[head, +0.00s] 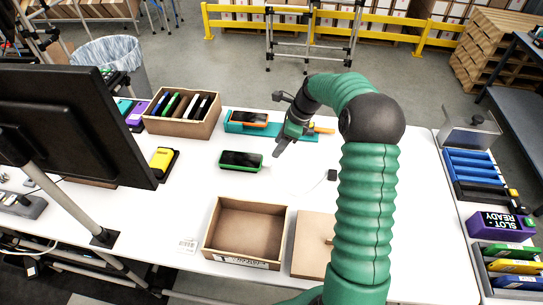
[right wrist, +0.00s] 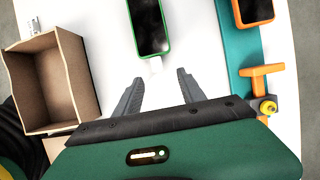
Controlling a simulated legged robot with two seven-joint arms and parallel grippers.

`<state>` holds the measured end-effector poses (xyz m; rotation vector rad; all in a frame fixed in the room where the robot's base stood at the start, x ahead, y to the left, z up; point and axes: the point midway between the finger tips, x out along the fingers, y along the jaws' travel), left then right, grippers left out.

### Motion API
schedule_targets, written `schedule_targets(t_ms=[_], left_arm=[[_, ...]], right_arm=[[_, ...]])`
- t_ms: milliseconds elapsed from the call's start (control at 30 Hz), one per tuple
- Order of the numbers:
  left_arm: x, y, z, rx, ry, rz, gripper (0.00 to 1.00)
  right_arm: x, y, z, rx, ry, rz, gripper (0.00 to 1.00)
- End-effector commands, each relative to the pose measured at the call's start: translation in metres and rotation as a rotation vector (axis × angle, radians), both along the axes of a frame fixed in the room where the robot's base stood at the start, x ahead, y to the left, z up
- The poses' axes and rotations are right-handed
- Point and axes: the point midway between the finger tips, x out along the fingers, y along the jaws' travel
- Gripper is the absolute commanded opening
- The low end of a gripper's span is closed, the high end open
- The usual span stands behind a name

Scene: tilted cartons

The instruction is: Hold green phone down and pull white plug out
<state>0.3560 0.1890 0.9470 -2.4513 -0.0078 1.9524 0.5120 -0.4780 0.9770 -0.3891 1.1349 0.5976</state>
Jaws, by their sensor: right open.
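The green phone (head: 240,161), dark-screened with a green case, lies flat on the white table in the head view. It also shows at the top of the right wrist view (right wrist: 149,28). The white plug (right wrist: 155,65) sits at the phone's near end in the wrist view, touching it; in the head view it is too small to make out clearly. My right gripper (right wrist: 158,78) is open and empty, its two fingertips either side of the plug's line and just short of the phone. In the head view the right gripper (head: 280,150) hangs right of the phone. My left gripper is not in view.
An open carton (head: 208,245) and a brown board (head: 312,245) lie nearer me. A teal tray (head: 290,135) with an orange phone (head: 248,117) lies behind. A carton of upright phones (head: 183,127) and a yellow device (head: 161,160) stand left. A small black block (head: 332,175) lies right.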

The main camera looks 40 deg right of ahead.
Motion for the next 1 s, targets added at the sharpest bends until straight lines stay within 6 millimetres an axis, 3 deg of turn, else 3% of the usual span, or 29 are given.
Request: schedule_targets(t_ms=[300,467,700,1000], left_arm=[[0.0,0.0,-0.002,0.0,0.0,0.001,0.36],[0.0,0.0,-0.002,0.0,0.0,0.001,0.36],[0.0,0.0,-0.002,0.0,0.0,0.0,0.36],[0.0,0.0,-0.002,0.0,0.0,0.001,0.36]], right_arm=[[0.018,0.013,-0.065,0.006,0.001,0.001,0.47],[0.023,0.016,-0.078,0.005,0.0,0.001,0.47],[0.024,0.018,-0.078,0.001,-0.002,0.001,0.47],[0.024,0.018,-0.078,0.003,0.0,0.001,0.11]])
